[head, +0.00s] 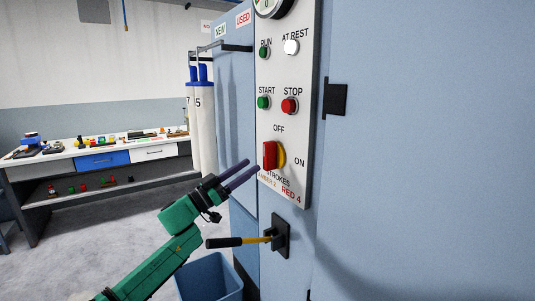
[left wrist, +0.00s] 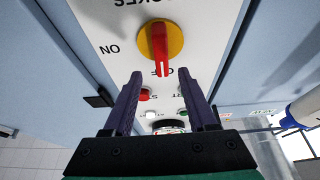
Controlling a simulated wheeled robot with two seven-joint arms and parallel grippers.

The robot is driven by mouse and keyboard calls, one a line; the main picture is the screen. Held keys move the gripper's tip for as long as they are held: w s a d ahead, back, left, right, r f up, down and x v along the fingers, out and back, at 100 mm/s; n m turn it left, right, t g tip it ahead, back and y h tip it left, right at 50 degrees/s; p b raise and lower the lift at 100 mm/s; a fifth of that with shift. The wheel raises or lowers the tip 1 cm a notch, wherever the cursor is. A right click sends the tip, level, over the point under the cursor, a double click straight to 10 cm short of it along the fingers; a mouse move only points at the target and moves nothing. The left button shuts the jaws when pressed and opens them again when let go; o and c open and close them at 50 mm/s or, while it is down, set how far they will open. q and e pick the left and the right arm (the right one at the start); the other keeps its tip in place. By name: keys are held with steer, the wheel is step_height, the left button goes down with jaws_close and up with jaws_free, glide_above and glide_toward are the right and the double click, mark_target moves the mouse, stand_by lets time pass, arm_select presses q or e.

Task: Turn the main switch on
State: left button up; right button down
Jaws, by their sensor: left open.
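The main switch is a red handle (head: 269,155) on a yellow disc (head: 282,156), low on the white control panel (head: 297,130). OFF is lettered above it and ON to its right. In the left wrist view, upside down, the red handle (left wrist: 159,42) points toward the partly hidden OFF lettering. My left gripper (head: 252,166) is open and empty, its two dark purple fingers reaching up to the left of the switch. In the left wrist view the handle's tip lies between the fingertips in the picture; I cannot tell whether they touch. My right gripper is not in view.
Green START (head: 263,102) and red STOP (head: 289,105) buttons sit above the switch. A blue bin (head: 209,278) stands beneath. A workbench (head: 95,156) is at the far left.

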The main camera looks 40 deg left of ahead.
mark_target(264, 157)
arm_select(q)
steer(key=x, duration=0.2)
steer(key=p+x, duration=0.1)
steer(key=x, duration=0.2)
steer(key=shift+w+a+r, duration=0.1)
steer(key=shift+w+a, duration=0.05)
steer(key=shift+a, duration=0.05)
steer(key=shift+w+d+r+p, duration=0.3)
steer(key=shift+w+p, duration=0.15)
steer(key=shift+w, duration=0.1)
steer(key=shift+w+f, duration=0.15)
steer(key=shift+w, duration=0.1)
jaws_close()
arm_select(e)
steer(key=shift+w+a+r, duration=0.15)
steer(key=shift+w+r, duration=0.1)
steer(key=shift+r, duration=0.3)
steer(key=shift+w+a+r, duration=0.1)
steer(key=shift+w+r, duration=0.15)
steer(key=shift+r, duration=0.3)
